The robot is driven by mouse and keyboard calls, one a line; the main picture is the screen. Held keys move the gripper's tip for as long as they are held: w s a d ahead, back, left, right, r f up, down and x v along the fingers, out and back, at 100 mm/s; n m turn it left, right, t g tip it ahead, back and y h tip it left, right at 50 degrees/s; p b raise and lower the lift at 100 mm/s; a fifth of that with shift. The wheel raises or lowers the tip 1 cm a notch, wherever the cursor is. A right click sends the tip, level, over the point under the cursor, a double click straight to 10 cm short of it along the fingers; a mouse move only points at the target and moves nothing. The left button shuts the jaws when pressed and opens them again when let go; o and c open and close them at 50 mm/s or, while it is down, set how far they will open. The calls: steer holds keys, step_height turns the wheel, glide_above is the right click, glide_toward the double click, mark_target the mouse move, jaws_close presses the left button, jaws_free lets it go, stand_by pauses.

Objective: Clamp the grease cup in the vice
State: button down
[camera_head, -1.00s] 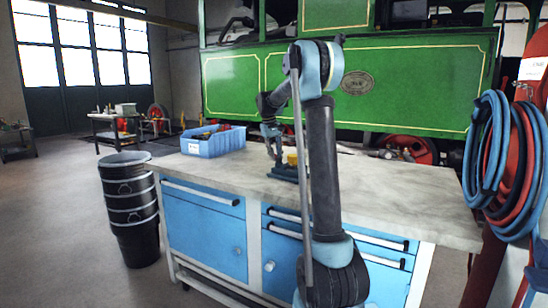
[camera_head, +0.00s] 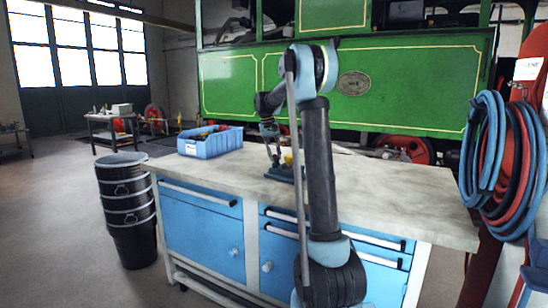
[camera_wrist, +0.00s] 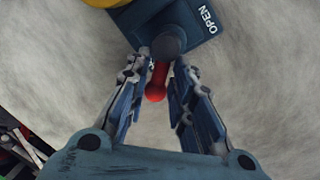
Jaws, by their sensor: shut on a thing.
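The dark blue vice (camera_head: 284,174) sits on the workbench, partly hidden behind my arm. In the wrist view its body (camera_wrist: 185,18) is at the top, with the word OPEN on its right side. A lever with a red end (camera_wrist: 156,84) sticks out from a round dark knob on the vice. My gripper (camera_wrist: 160,76) is shut on this lever, one finger on each side. A yellow thing (camera_wrist: 103,2), likely the grease cup, is cut off at the top edge by the vice. It shows small in the head view (camera_head: 288,158), and how it is seated cannot be told.
A blue bin (camera_head: 211,145) with small items stands on the bench left of the vice. The bench top (camera_head: 405,192) is bare to the right. Stacked black buckets (camera_head: 128,200) stand at the left. Coiled hoses (camera_head: 500,150) hang at the right.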

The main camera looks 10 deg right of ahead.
steer(key=shift+s+f, duration=0.1)
steer(key=shift+s, duration=0.05)
steer(key=c, duration=1.6)
jaws_free()
steer(key=r, duration=0.4)
steer(key=a+r, duration=0.1)
steer(key=r, duration=0.3)
steer(key=a+r, duration=0.1)
steer(key=r, duration=0.2)
steer(key=shift+a+r, duration=0.15)
steer(key=shift+r, duration=0.25)
